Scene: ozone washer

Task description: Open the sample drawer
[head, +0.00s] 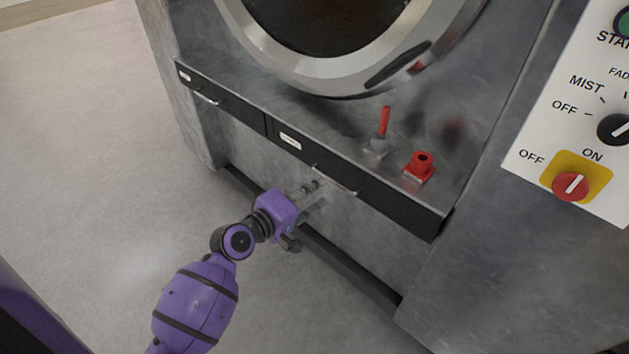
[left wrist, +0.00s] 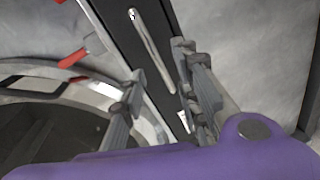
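Two black drawer fronts sit side by side under the round door of the grey machine, the left drawer (head: 225,104) and the right drawer (head: 395,203). Both look shut, and their white labels are too small to read. My left gripper (head: 313,190) is in front of the right drawer, near the left end of its silver bar handle (head: 336,181). In the left wrist view, the gripper (left wrist: 160,78) is open, and the handle (left wrist: 151,50) runs ahead between the lines of the two fingers. I cannot tell whether a finger touches it. My right gripper is not in view.
A red lever (head: 384,122) and a red fitting (head: 420,167) stand on the ledge above the right drawer. The round door (head: 285,62) is above the ledge. A control panel (head: 540,150) with knobs is at the right. The floor (head: 90,200) at the left is clear.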

